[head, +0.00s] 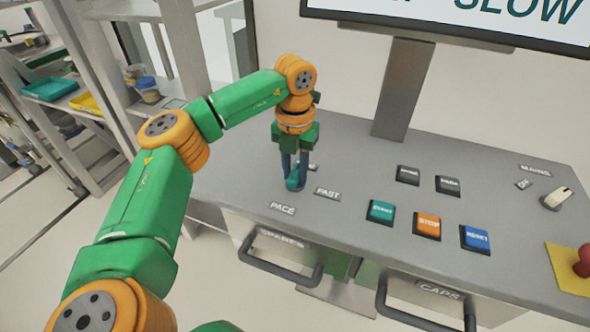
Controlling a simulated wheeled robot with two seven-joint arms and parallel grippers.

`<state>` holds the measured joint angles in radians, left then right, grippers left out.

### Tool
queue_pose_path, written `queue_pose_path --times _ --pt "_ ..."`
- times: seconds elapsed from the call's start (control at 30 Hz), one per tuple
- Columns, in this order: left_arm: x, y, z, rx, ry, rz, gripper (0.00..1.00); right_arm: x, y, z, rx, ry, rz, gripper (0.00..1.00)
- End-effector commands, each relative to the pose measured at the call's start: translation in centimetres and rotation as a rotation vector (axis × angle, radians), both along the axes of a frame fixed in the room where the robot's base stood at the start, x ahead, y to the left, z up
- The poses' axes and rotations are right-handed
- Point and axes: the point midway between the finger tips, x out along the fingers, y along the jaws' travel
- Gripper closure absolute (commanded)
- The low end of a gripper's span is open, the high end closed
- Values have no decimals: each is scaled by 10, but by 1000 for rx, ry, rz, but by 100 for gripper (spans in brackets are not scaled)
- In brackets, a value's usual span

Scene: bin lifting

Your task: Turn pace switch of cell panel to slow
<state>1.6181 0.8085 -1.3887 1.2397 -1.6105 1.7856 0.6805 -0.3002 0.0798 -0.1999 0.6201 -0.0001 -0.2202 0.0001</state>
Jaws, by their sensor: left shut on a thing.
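The pace switch (292,184) is a small teal knob on the grey cell panel (350,165), above the PACE label (283,208). My left gripper (295,175) reaches down from above and its fingers are shut on the switch. The fingers hide much of the knob, so I cannot tell exactly which way it points. The FAST label (328,193) lies to its right, and another label behind the fingers is mostly covered. The screen (450,22) above the panel shows the word SLOW, cut off by the picture's top edge. My right gripper is not in view.
START (380,211), STOP (427,225) and RESET (475,239) buttons sit right of the switch, with two dark buttons behind. A white-handled switch (557,198) and a red knob on yellow (582,262) are far right. Drawer handles (283,268) stick out at the front.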

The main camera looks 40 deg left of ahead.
Motion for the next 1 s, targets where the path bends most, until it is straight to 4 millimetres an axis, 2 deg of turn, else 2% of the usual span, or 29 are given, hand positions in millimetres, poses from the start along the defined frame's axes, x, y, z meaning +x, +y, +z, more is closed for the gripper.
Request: queue_pose_path --times 0.2,0.23,0.3,0.33,0.63,0.9,1.0 --pt "0 0 0 0 0 2 100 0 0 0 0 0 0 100" --pt "0 0 0 0 0 2 62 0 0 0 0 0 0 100" --pt "0 0 0 0 0 2 43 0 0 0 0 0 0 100" --pt "0 0 0 0 0 2 40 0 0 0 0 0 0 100" --pt "0 0 3 0 -1 1 40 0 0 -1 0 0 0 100" --pt "1 0 57 0 -3 2 40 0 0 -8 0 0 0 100" --pt "0 0 68 0 -1 2 40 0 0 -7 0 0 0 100"
